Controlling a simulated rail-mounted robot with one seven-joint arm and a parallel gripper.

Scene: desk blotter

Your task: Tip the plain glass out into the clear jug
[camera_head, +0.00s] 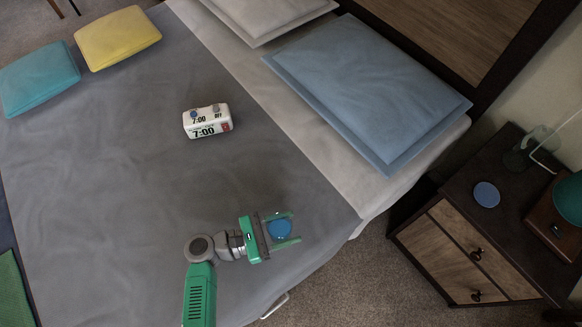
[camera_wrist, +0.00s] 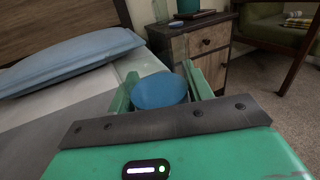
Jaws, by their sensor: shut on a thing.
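My gripper (camera_head: 287,229) is shut on a see-through glass with a round blue surface (camera_head: 279,229) showing in it. It is held over the bed's near right edge, well left of the nightstand. In the wrist view, the blue of the glass (camera_wrist: 160,93) sits between my green fingers (camera_wrist: 160,78). The clear walls of the glass are hard to make out, and I cannot tell its exact tilt. A see-through vessel, apparently the clear jug (camera_head: 541,140), stands at the back of the nightstand; its outline is faint.
The dark nightstand (camera_head: 462,207) also holds a flat blue disc (camera_head: 487,195) and a green-shaded lamp (camera_head: 569,200). A white clock (camera_head: 207,121) sits on the grey bed cover (camera_head: 110,150). Carpet (camera_head: 365,275) separates bed and nightstand.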

